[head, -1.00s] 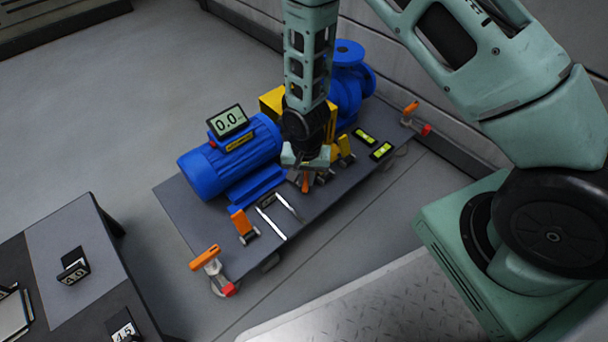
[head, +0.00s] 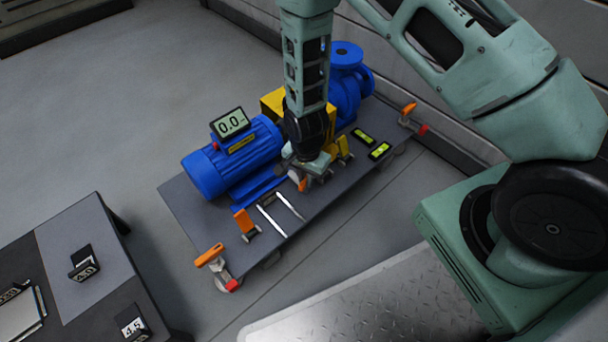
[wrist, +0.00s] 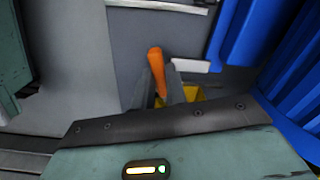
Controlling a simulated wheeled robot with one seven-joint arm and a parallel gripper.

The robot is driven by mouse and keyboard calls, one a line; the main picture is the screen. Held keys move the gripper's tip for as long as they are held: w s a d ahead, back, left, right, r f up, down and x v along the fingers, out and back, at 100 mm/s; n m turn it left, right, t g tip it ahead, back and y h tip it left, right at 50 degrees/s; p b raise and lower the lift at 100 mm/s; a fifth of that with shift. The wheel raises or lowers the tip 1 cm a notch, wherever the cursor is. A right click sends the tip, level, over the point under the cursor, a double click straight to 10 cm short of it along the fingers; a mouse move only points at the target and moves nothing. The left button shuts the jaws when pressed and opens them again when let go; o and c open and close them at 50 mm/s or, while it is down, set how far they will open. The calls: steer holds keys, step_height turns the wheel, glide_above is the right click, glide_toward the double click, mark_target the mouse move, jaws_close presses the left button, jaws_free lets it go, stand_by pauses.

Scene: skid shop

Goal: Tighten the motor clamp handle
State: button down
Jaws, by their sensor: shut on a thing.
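The blue motor (head: 235,165) sits on the dark skid plate (head: 190,205), with a display reading 0.0 on top. My gripper (head: 305,176) is down at the front of the plate, by the motor's right end. It is shut on an orange clamp handle (head: 302,185), mostly hidden in the head view. In the wrist view the orange handle (wrist: 156,70) stands up between the grey fingers (wrist: 163,92). The clamp's base is hidden. A second clamp with an orange handle (head: 244,221) stands at the motor's left foot, apart from my gripper.
Two pale bars (head: 273,221) lie on the plate left of my gripper. Yellow-green levels (head: 380,151) lie at the right. Orange-handled corner clamps (head: 210,256) (head: 408,108) sit at the plate's ends. The blue pump (head: 347,85) stands behind. A dark table (head: 75,215) holds number signs.

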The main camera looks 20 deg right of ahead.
steer(key=shift+r+m+p, duration=0.15)
steer(key=shift+m+p, duration=0.55)
steer(key=shift+m, duration=0.7)
steer(key=c, duration=1.2)
jaws_free()
steer(key=shift+c, duration=0.2)
steer(key=shift+p, duration=0.3)
step_height(320, 180, up, 7)
steer(key=p, duration=0.7)
